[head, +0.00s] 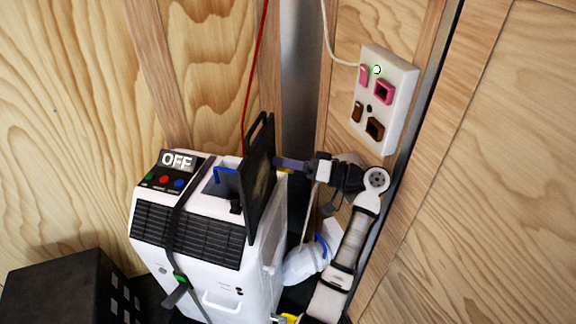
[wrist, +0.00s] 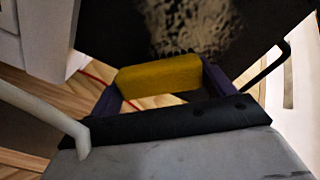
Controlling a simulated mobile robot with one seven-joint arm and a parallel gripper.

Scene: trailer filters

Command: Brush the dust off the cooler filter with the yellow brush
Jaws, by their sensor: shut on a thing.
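The white cooler (head: 205,285) stands in the corner, its display reading OFF. The black cooler filter (head: 258,158) stands up, slightly tilted, at the right side of the cooler's top. In the wrist view the filter (wrist: 110,30) fills the top, with a grey-brown dust patch (wrist: 190,22) on its face. My gripper (head: 283,163) is at the filter's right side. Its purple fingers are shut on the yellow brush (wrist: 158,79). The brush's dark bristles point at the filter near the lower edge of the dust; I cannot tell whether they touch. The brush is mostly hidden in the head view.
A white wall socket panel (head: 385,98) with a lit green light is above my arm. A red cord (head: 254,75) hangs behind the cooler. A black box (head: 65,292) stands at lower left. Wooden walls close in behind and to the right.

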